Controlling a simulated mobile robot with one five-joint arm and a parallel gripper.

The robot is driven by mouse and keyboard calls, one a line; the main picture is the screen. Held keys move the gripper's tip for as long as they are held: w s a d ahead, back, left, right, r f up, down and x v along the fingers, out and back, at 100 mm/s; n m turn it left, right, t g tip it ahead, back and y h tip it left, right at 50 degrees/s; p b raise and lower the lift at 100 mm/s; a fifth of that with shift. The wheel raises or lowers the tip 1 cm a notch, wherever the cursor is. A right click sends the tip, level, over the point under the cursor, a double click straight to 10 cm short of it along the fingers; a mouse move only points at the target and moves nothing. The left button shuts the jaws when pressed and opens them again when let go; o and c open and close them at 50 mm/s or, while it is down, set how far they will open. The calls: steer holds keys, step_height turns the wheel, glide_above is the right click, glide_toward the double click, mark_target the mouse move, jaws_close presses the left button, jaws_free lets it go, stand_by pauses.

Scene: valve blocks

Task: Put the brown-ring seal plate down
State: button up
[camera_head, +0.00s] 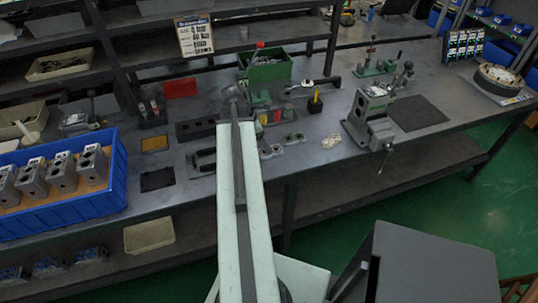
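My gripper (236,94) is at the far end of my pale green arm, over the back part of the workbench (330,150). It is small and partly hidden by the arm, so I cannot see whether its fingers are open or shut, or whether they hold anything. I cannot pick out a brown-ring seal plate for certain. Two small grey plates with dark round openings lie to the right of my arm, one nearer (270,152) and one farther (293,139). Their ring colours are too small to tell.
A blue crate (65,218) with several grey valve blocks stands at the left. A green bin (265,70) is behind my gripper. A vise with a block (370,115) and a black mat (417,114) are at the right. A dark pad (157,180) lies left of my arm.

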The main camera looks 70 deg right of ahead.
steer(key=b+x, duration=0.5)
steer(key=shift+a+f, duration=0.2)
steer(key=shift+r, duration=0.2)
jaws_close()
step_height(320, 180, up, 10)
steer(key=p, duration=1)
